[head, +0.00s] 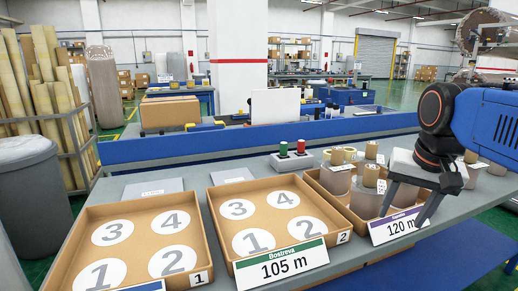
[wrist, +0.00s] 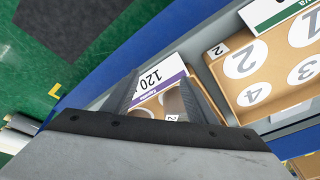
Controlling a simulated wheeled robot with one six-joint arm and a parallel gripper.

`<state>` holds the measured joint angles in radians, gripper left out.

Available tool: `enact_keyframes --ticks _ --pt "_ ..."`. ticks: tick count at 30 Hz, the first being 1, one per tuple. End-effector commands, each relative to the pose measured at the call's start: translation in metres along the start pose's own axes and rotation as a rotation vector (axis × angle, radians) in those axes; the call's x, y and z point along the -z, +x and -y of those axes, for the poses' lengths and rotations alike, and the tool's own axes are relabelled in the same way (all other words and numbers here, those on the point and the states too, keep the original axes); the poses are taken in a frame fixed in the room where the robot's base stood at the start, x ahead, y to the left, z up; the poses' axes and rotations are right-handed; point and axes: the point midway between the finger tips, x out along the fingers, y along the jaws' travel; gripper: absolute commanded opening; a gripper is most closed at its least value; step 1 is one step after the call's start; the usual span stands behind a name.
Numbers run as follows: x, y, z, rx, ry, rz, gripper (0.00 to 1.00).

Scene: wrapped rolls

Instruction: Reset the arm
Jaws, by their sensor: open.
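My gripper (head: 404,208) hangs at the right in the head view, its dark fingers spread and pointing down over the front of the tray (head: 345,207) labelled 120 m. Nothing shows between the fingers. In the wrist view my gripper (wrist: 160,92) has its two fingers apart, with the 120 m label (wrist: 155,84) and part of that tray beyond them. My blue arm extends to the right in the head view and hides part of the table. Several wrapped rolls (head: 366,198) stand in the 120 m tray, partly hidden by my gripper.
Two cardboard trays with numbered circles, one (head: 204,237) at left and one (head: 323,229) labelled 105 m, hold no rolls. More rolls (head: 497,169) stand at right. A grey bin (head: 35,200) is at far left.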

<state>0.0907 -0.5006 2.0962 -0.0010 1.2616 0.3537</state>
Motion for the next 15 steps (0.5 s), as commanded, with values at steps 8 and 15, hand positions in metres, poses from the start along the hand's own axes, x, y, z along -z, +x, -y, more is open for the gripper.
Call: enact_keyframes --ticks 8,15 --pt "-0.092 0.070 -0.018 0.038 -0.275 -0.074 0.52" --pt "-0.136 0.112 -0.029 0.052 -0.419 -0.115 0.52"
